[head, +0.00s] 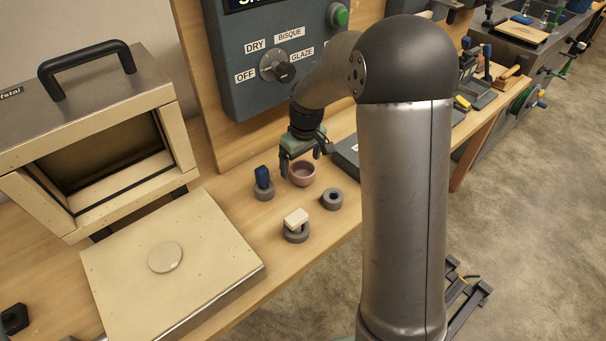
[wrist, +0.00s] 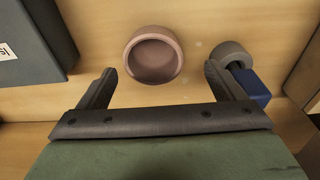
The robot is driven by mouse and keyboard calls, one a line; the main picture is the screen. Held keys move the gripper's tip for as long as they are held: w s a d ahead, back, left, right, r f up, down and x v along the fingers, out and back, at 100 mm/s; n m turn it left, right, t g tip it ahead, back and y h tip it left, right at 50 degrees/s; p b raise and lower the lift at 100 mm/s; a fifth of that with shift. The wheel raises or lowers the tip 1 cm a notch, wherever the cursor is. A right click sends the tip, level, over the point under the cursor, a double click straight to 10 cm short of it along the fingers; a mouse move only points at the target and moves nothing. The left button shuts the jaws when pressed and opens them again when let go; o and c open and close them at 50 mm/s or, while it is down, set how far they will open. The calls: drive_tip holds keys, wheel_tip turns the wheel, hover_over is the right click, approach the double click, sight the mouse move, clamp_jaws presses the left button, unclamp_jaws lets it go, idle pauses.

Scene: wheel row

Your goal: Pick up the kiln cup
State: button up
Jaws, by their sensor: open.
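The kiln cup (head: 302,173) is a small pinkish round cup standing upright on the wooden bench below the control box. In the wrist view the cup (wrist: 153,55) shows from above, its mouth open and its inside empty. My gripper (head: 301,162) hangs just above and behind the cup in the head view. In the wrist view my gripper (wrist: 158,72) is open, its two fingers apart, with the cup ahead of and between the fingertips. I see no contact between fingers and cup.
A blue block in a grey ring (head: 264,186) stands left of the cup and near one finger in the wrist view (wrist: 248,82). A grey ring (head: 332,198) and a ring with a pale block (head: 296,225) lie nearby. The open kiln (head: 95,130) stands left.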

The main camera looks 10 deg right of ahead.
sight(303, 171)
drive_tip(key=f, duration=0.5)
drive_tip(key=shift+w+d+f+p, duration=0.1)
drive_tip(key=shift+w+d+p, duration=0.15)
drive_tip(key=shift+d+p, duration=0.1)
drive_tip(key=c, duration=1.1)
